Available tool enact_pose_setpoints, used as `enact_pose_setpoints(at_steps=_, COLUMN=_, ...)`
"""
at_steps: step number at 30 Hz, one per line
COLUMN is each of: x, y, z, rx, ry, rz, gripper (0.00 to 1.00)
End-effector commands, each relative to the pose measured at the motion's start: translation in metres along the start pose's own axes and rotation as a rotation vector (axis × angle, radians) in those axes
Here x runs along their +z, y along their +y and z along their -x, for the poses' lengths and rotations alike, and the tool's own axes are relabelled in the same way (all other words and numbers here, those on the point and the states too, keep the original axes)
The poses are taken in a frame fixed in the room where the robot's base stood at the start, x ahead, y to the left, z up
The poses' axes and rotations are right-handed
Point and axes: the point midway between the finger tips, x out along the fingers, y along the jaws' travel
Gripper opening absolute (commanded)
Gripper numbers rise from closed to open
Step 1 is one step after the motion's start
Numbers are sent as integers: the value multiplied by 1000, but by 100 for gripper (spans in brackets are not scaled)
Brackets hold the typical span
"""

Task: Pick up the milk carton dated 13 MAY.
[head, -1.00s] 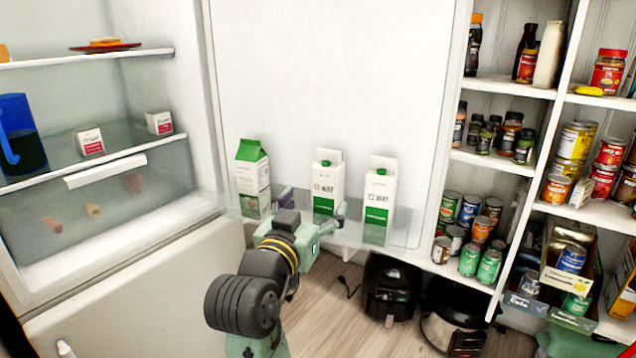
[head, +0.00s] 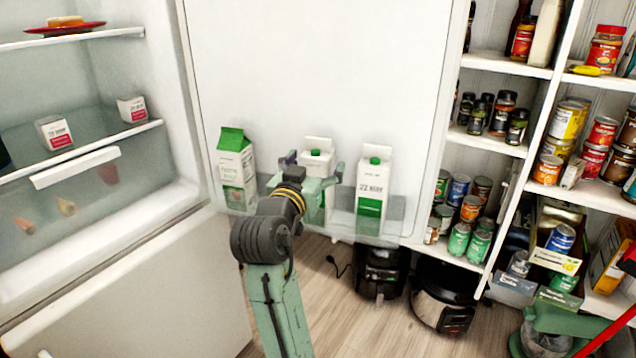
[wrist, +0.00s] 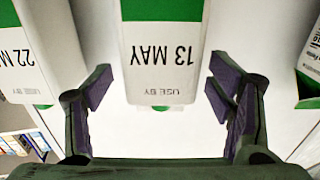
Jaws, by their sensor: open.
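The milk carton dated 13 MAY (head: 317,158) is the middle one of three in the fridge door shelf, white and green, upright. In the wrist view the carton (wrist: 163,55) appears upside down, its date readable. My gripper (head: 314,178) is in front of it, with a finger towards each side. In the wrist view my gripper (wrist: 160,92) is open and empty, its fingers apart to the left and right of the carton. I cannot tell how far the fingers reach along its sides. My gripper hides part of the carton in the head view.
A carton dated 22 MAY (head: 374,185) stands close on the right, and a green-topped carton (head: 236,165) on the left. A clear door shelf rim (head: 395,230) runs along the front. The fridge interior (head: 110,200) lies left, pantry shelves (head: 490,142) right.

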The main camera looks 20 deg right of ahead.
Motion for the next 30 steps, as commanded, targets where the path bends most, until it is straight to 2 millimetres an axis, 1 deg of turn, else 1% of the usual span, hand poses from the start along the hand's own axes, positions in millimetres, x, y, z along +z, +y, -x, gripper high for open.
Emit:
enact_pose_setpoints(at_steps=1, x=-2, y=0, z=-9, rx=2, ry=-2, rz=2, gripper=75)
enact_pose_setpoints(at_steps=5, x=-1, y=0, z=-22, rx=1, ry=-1, rz=1, gripper=75)
enact_pose_setpoints(at_steps=8, x=-1, y=-1, z=-25, rx=0, ry=1, rz=1, gripper=75)
enact_pose_setpoints(at_steps=13, x=0, y=-1, z=-25, rx=-1, ry=1, rz=0, gripper=75)
enact_pose_setpoints(at_steps=30, x=0, y=-1, z=-24, rx=-1, ry=0, rz=0, gripper=37)
